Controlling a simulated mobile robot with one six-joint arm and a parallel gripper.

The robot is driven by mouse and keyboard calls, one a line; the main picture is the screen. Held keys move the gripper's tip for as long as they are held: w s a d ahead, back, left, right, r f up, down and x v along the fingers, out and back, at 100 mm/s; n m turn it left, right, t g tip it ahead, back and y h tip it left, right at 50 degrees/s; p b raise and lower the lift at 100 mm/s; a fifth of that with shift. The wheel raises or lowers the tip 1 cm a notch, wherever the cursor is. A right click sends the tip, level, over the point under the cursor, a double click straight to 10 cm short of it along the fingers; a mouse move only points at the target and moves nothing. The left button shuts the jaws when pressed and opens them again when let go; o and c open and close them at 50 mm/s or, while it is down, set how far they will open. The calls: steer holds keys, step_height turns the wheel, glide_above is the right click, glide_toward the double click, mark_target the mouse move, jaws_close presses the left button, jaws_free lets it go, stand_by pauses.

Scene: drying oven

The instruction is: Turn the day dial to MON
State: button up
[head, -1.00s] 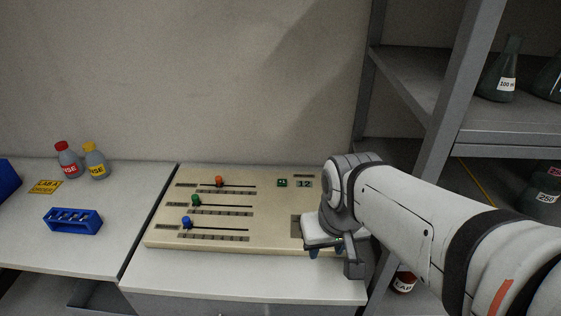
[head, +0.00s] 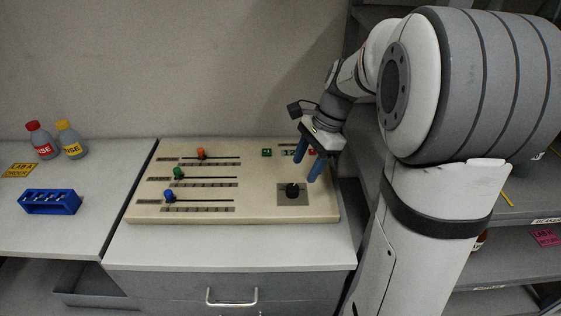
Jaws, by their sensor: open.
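The beige control panel (head: 255,207) lies on the cabinet top. A black round dial (head: 292,190) sits on a dark square plate at the panel's right front. I cannot read any day marks around it, so its setting is unclear. My gripper (head: 309,167) is above the panel, a little up and right of the dial. Its two blue fingers point down and are apart, with nothing between them. They do not appear to touch the dial.
Orange (head: 201,153), green (head: 178,173) and blue (head: 169,195) slider knobs sit on the panel's left. A green button (head: 266,152) and a display (head: 289,153) are behind the dial. A blue rack (head: 51,202) and two bottles stand left. Grey shelving (head: 520,262) is right.

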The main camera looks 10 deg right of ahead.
mark_target(293, 187)
steer(key=shift+m+y, duration=0.3)
steer(key=shift+m, duration=0.6)
steer(key=f, duration=0.2)
steer(key=w+a+f, duration=0.1)
steer(key=f, duration=0.2)
steer(key=a+f+b, duration=0.1)
steer(key=f, duration=0.2)
steer(key=shift+w+a, duration=0.1)
steer(key=shift+w, duration=0.25)
steer(key=c, duration=0.9)
steer(key=shift+a, duration=0.2)
steer(key=shift+c, duration=0.4)
steer(key=shift+d, duration=0.15)
